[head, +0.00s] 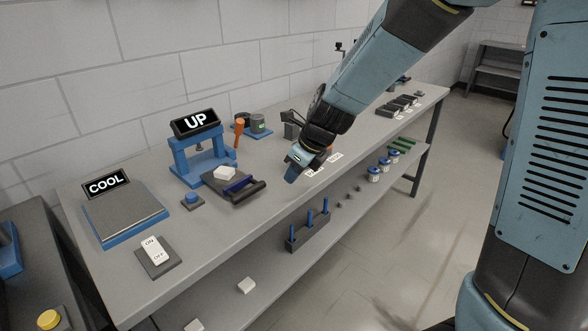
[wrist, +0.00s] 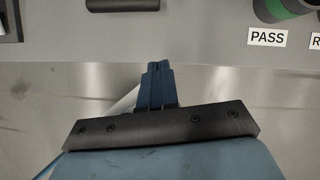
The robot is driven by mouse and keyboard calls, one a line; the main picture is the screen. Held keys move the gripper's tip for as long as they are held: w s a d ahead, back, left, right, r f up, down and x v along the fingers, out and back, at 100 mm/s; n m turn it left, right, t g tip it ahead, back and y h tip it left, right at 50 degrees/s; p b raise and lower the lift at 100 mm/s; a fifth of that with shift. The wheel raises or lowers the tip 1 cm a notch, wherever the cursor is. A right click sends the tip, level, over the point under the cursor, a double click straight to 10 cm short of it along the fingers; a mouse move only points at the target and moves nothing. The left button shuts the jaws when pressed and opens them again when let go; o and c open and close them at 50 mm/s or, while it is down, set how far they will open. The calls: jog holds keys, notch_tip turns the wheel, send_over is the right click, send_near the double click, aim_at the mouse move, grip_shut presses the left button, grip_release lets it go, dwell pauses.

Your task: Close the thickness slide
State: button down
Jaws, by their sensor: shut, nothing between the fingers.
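A dark slide plate (head: 226,181) extends toward the bench's front edge from a blue press frame (head: 177,160) with an "UP" sign. A white block (head: 224,173) sits on it, with a blue strip behind a dark front bar (head: 249,193). I take this to be the thickness slide, though no label names it. My gripper (head: 290,180) is shut and empty, right of the slide and apart from it, near the front edge. Its closed blue fingers also show in the wrist view (wrist: 157,66). A dark bar (wrist: 122,5) is cut off at that view's top.
A blue button (head: 192,197), a "COOL" plate (head: 125,213) and an ON/OFF switch (head: 155,252) lie left of the slide. An orange-handled lever (head: 239,131) stands behind it. A PASS label (wrist: 268,37) lies right of my fingers. A lower shelf holds a peg rack (head: 307,237).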

jog(key=x, duration=0.6)
jog(key=shift+w+a+f, duration=0.1)
jog(key=shift+a+f, duration=0.05)
jog(key=shift+f, duration=0.2)
jog(key=shift+w+a+r, duration=0.15)
jog(key=shift+w+a, duration=0.15)
jog(key=shift+a, duration=0.3)
jog(key=shift+w+a+r, duration=0.15)
jog(key=shift+w+a, duration=0.15)
jog(key=shift+a, duration=0.3)
jog(key=shift+w+a+r, duration=0.15)
jog(key=shift+w+a, duration=0.2)
jog(key=shift+a, duration=0.2)
